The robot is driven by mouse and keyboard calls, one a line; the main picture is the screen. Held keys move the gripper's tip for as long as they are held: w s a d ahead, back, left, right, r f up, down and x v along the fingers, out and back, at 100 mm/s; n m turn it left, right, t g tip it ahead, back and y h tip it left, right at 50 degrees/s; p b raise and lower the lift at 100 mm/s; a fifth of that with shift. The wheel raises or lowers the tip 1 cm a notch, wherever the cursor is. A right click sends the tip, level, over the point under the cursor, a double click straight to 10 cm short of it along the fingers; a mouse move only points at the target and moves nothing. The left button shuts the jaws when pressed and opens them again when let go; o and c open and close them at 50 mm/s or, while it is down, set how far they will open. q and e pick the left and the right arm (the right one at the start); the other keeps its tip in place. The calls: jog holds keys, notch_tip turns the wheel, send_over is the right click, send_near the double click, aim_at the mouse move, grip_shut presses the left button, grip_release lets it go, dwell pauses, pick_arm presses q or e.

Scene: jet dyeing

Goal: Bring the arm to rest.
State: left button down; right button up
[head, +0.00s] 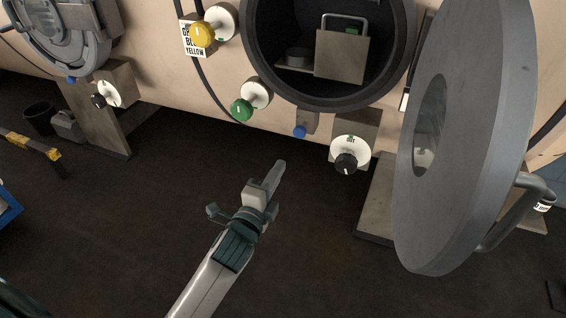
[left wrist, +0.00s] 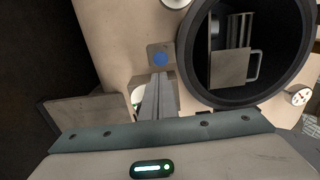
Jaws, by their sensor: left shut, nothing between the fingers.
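My left gripper (head: 278,171) is shut and empty, held over the dark floor in front of the beige machine. In the left wrist view its fingers (left wrist: 158,90) are closed together and point toward the machine, just below a blue button (left wrist: 160,58). In the head view that blue button (head: 300,132) sits under the round opening, and the gripper is apart from it. My right gripper is not in either view.
The machine's round opening (head: 262,60) holds a box with a handle (head: 342,55). Its thick grey door (head: 464,140) stands open at the right. A green knob (head: 241,110), a yellow knob (head: 202,34) and a black knob (head: 346,163) stick out.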

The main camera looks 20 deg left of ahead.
pick_arm(q)
jog(key=shift+s, duration=0.75)
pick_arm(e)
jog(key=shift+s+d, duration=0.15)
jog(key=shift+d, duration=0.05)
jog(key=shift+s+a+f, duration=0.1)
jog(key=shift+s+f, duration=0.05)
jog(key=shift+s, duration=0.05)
pick_arm(q)
jog(key=s+f+n+g, duration=0.3)
jog(key=s+f+n, duration=0.1)
jog(key=f, duration=1.2)
jog(key=s+f+n+g, duration=0.3)
jog(key=f+n, duration=0.1)
jog(key=f, duration=1.2)
jog(key=s+d+f+n+g, duration=0.2)
jog(key=s+f+n+g, duration=0.4)
jog(key=s+f, duration=1.7)
jog(key=shift+s+f+n+g+h, duration=0.35)
jog(key=shift+s+n, duration=0.25)
jog(key=shift+n, duration=0.5)
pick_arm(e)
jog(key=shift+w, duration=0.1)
